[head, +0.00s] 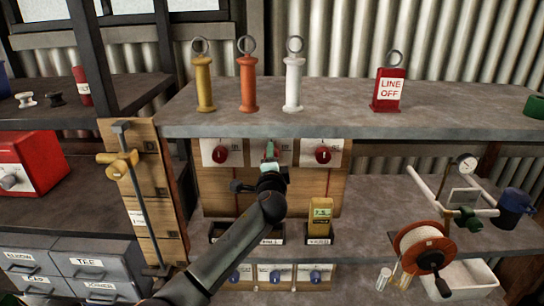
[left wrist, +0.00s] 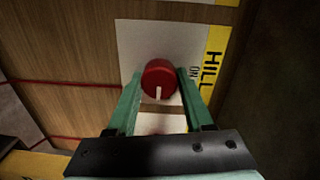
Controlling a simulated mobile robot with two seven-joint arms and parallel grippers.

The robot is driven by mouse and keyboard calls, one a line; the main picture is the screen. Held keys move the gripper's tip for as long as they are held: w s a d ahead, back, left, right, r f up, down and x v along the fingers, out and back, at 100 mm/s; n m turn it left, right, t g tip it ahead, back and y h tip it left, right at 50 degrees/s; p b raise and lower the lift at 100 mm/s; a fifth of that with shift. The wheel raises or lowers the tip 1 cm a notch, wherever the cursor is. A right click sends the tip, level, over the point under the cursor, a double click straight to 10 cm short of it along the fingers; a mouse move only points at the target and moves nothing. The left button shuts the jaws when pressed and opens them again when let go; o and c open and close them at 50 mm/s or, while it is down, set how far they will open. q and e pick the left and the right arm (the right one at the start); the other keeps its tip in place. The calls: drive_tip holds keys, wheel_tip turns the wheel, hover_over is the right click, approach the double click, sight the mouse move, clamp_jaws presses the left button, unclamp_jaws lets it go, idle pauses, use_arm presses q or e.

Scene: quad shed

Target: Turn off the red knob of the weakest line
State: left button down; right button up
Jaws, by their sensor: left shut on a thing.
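A wooden panel (head: 213,190) under the shelf bears a row of red knobs on white plates. The left red knob (head: 221,155) and the right red knob (head: 323,154) are in clear view. My left gripper (head: 270,155) covers the middle position in the head view. In the left wrist view its green fingers stand on either side of a red knob (left wrist: 159,76) and are shut on it. That knob's white mark points down in that picture. A yellow label with "HILL" and "ON" is beside it. My right gripper is not in view.
Yellow, orange and white ringed tags (head: 247,85) and a red "LINE OFF" tag (head: 388,90) stand on the shelf (head: 450,115). A yellow gauge (head: 319,218) reading about 7.5 sits in a right-hand holder. Blue knobs (head: 275,277) are below.

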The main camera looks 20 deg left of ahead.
use_arm(q)
drive_tip(key=shift+c, duration=1.5)
unclamp_jaws()
drive_tip(key=shift+s, duration=0.1)
drive_tip(key=v, duration=1.2)
drive_tip(key=shift+s+d, duration=0.1)
drive_tip(key=shift+s, duration=0.05)
drive_tip(key=shift+f, duration=0.1)
